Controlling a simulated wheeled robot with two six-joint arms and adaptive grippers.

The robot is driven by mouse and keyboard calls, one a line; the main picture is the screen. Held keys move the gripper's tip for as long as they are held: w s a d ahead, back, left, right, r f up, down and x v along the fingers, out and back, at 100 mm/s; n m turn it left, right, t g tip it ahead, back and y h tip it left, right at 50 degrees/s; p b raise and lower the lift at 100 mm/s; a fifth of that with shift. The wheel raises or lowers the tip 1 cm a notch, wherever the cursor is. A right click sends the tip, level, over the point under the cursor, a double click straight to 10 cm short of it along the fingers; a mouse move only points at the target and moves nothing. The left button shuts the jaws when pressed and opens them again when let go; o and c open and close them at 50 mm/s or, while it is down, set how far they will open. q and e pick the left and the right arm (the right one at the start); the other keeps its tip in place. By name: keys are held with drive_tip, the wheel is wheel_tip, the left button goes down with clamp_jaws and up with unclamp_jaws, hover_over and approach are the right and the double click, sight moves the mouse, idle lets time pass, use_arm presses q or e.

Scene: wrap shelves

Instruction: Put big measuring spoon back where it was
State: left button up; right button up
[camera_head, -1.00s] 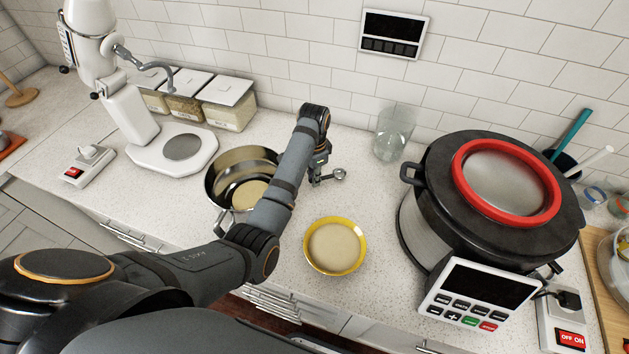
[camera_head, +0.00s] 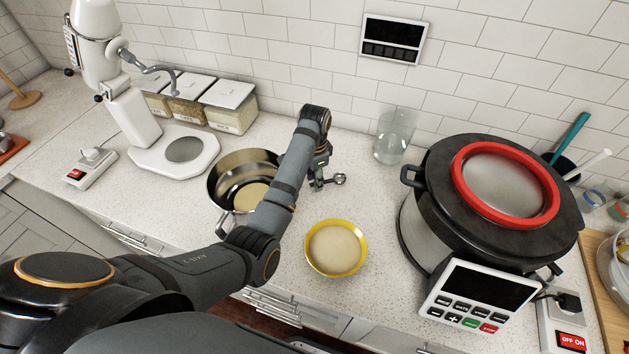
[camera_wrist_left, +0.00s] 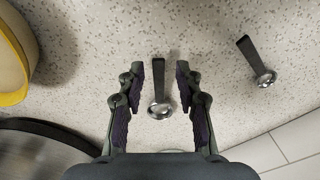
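Two measuring spoons with dark handles and shiny round bowls lie on the speckled counter in the left wrist view. One spoon (camera_wrist_left: 159,109) lies between the fingers of my left gripper (camera_wrist_left: 160,72), with a gap on each side. The other spoon (camera_wrist_left: 265,77) lies apart to the right, near the tiled wall. I cannot tell which is bigger. In the head view my left gripper (camera_head: 317,184) points down at the counter, and a shiny spoon bowl (camera_head: 340,179) shows just right of it. My right gripper is not in view.
A steel pan (camera_head: 228,178) stands left of my left forearm and a yellow bowl (camera_head: 335,248) in front. A glass jar (camera_head: 394,137) stands near the wall. A big cooker (camera_head: 430,225) with a red-rimmed lid fills the right.

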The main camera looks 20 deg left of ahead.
use_arm(q)
wheel_tip(320, 180, up, 4)
drive_tip(key=shift+w+r, duration=0.1)
drive_tip(key=shift+r, duration=0.15)
wheel_tip(320, 180, up, 7)
drive_tip(key=p, duration=0.5)
drive_tip(key=shift+p, duration=0.4)
drive_tip(key=shift+s+f, duration=0.1)
drive_tip(key=shift+s, duration=0.1)
